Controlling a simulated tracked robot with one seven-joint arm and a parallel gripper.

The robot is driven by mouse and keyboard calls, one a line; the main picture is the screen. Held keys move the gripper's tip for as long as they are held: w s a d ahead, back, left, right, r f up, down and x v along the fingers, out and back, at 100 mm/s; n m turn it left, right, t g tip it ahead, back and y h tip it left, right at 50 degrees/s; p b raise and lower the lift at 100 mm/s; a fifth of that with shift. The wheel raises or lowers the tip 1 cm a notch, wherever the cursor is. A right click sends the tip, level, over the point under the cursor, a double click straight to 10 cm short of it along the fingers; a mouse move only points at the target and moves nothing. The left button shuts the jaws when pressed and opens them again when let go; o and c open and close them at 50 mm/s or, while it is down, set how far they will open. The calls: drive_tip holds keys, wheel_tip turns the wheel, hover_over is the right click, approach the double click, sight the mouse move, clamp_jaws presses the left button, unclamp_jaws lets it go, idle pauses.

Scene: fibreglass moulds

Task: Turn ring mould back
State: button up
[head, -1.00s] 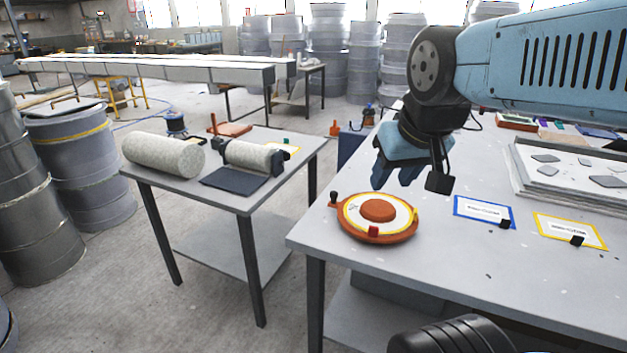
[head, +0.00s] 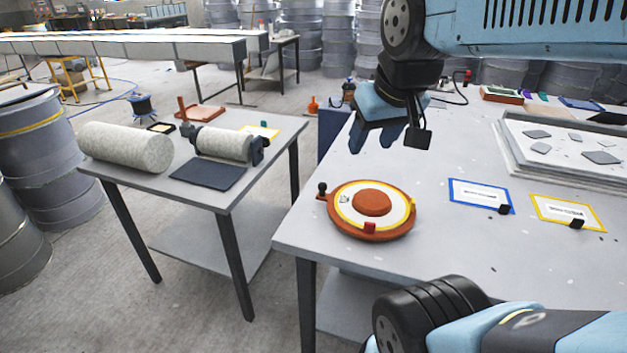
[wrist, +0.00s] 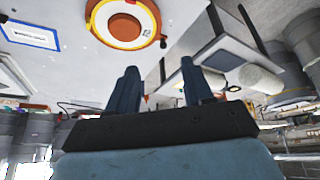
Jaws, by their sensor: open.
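The ring mould (head: 373,233) lies flat near the left corner of the work table. It is an orange-brown disc with a white ring edged in yellow and a round orange centre. The mould also shows upper left of centre in the wrist view (wrist: 121,40). My gripper (head: 368,150) is open and empty, above the table and behind the mould, apart from it. In the wrist view its two fingers (wrist: 160,90) are spread with nothing between them.
A blue-bordered card (head: 480,196) and a yellow-bordered card (head: 567,211) lie right of the mould. Stacked white panels (head: 510,165) lie farther right. A smaller table (head: 150,184) at the left holds two pale rolls (head: 125,148).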

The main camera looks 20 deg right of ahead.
drive_tip(key=w+f+n+g, duration=0.1)
drive_tip(key=w+f+n, duration=0.15)
drive_tip(key=w, duration=0.45)
drive_tip(key=w+f+n+g, duration=0.1)
drive_tip(key=w+n+g, duration=0.15)
drive_tip(key=w, duration=0.45)
drive_tip(key=n+g, duration=0.2)
drive_tip(key=n, duration=0.4)
approach(322, 183)
wheel_tip(322, 183, down, 11)
drive_tip(key=shift+s+r, duration=0.15)
clamp_jaws()
